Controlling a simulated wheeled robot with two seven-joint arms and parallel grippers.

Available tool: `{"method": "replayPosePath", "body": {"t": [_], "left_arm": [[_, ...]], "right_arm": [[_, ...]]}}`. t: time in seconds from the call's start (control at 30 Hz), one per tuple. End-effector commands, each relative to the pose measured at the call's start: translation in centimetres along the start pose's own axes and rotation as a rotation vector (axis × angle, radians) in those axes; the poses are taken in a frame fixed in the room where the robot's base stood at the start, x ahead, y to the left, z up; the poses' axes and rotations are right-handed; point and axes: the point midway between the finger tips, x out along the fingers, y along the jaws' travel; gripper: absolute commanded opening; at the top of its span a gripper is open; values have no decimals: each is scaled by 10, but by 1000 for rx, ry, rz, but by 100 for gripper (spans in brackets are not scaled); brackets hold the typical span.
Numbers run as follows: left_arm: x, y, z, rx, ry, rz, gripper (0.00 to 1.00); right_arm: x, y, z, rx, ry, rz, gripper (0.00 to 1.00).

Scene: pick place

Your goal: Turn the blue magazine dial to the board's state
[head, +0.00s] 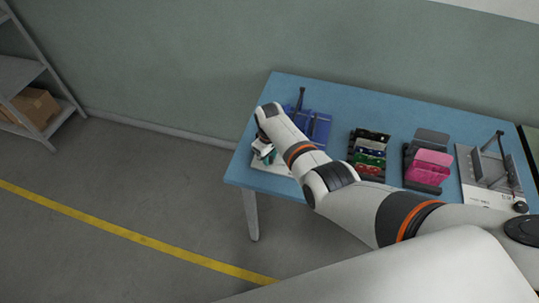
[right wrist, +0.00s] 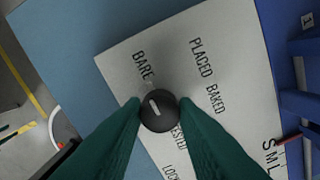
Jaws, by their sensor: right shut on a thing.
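The dial (right wrist: 159,110) is a round black knob with a short white mark slanting toward the upper left. It sits on a white panel (right wrist: 120,62) printed with BARE, PLACED, BAKED and other partly covered words. BARE is the word above the knob, slightly left. My right gripper (right wrist: 160,113) is shut on the knob, its green fingers on both sides. In the head view my right gripper (head: 262,150) is at the table's left front, and my wrist hides the dial. The blue magazine (head: 319,125) stands just behind it, and its blue side (right wrist: 300,105) shows in the wrist view.
The blue table (head: 345,98) also carries a dark rack of coloured items (head: 370,155), a dark rack with pink pieces (head: 432,162) and a grey fixture (head: 487,175) at the right. My right arm crosses in front of them. A shelf (head: 18,75) stands far left.

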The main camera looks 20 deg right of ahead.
Motion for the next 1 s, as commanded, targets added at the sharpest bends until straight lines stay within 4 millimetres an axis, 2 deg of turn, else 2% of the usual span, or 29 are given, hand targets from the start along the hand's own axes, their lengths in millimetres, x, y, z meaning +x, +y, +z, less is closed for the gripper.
{"method": "replayPosePath", "body": {"t": [0.37,0.4,0.53,0.83,1.0], "left_arm": [[0,0,0,0,0,0,32],[0,0,0,0,0,0,32],[0,0,0,0,0,0,32],[-1,0,0,0,0,0,32],[-7,0,0,0,0,0,32]], "right_arm": [[-1,-1,1,-4,-4,-2,4],[-1,-1,1,-4,-4,-2,28],[-1,-1,1,-4,-3,-2,48],[-2,0,1,-4,-2,-1,48],[-18,0,1,-4,-3,-2,48]]}}
